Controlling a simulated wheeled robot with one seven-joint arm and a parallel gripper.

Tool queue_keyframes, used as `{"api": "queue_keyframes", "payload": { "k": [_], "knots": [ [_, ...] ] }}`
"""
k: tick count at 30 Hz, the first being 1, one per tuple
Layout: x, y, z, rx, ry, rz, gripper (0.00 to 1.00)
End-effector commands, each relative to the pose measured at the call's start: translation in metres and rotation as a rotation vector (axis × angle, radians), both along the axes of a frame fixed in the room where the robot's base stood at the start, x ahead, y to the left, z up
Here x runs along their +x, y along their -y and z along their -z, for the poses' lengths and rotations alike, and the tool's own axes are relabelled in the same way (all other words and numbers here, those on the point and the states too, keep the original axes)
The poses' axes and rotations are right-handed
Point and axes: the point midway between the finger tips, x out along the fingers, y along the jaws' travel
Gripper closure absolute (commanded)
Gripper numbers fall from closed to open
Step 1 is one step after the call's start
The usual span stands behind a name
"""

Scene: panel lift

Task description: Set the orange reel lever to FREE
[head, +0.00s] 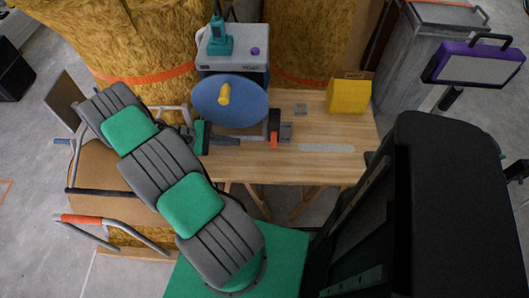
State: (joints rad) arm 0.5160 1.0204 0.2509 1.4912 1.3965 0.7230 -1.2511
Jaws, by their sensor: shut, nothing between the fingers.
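The orange reel lever (274,142) points down toward the table's front, beside a dark bracket at the right of the blue reel (230,100). The reel has a yellow crank knob (224,94) on its face. A small grey plate (286,131) sits just right of the lever; any marking on it is too small to read, so I cannot tell which setting the lever is at. My gripper (237,142) is shut and empty, below the reel, to the left of the lever and apart from it in the picture.
The wooden table (350,166) has bare room at its right front. A yellow box (348,96) stands at the back right. A grey machine (236,52) with a teal tool (219,37) stands behind the reel. A purple lamp (474,64) is far right.

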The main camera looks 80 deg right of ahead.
Motion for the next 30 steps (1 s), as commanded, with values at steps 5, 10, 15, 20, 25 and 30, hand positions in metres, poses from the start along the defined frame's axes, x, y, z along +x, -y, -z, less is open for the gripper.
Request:
{"api": "queue_keyframes", "payload": {
  "k": [5, 10, 15, 20, 25, 30],
  "knots": [
    [-0.02, 0.001, 0.012, 0.012, -0.084, 0.02, 1.0],
    [-0.02, 0.001, 0.011, 0.012, -0.083, 0.018, 1.0],
    [-0.024, 0.002, 0.013, 0.013, -0.083, 0.02, 1.0],
    [-0.047, 0.01, 0.021, 0.014, -0.083, 0.022, 1.0],
    [-0.078, 0.022, 0.03, 0.014, -0.083, 0.02, 1.0],
    [-0.101, 0.031, 0.038, 0.014, -0.082, 0.019, 1.0]
  ]
}}
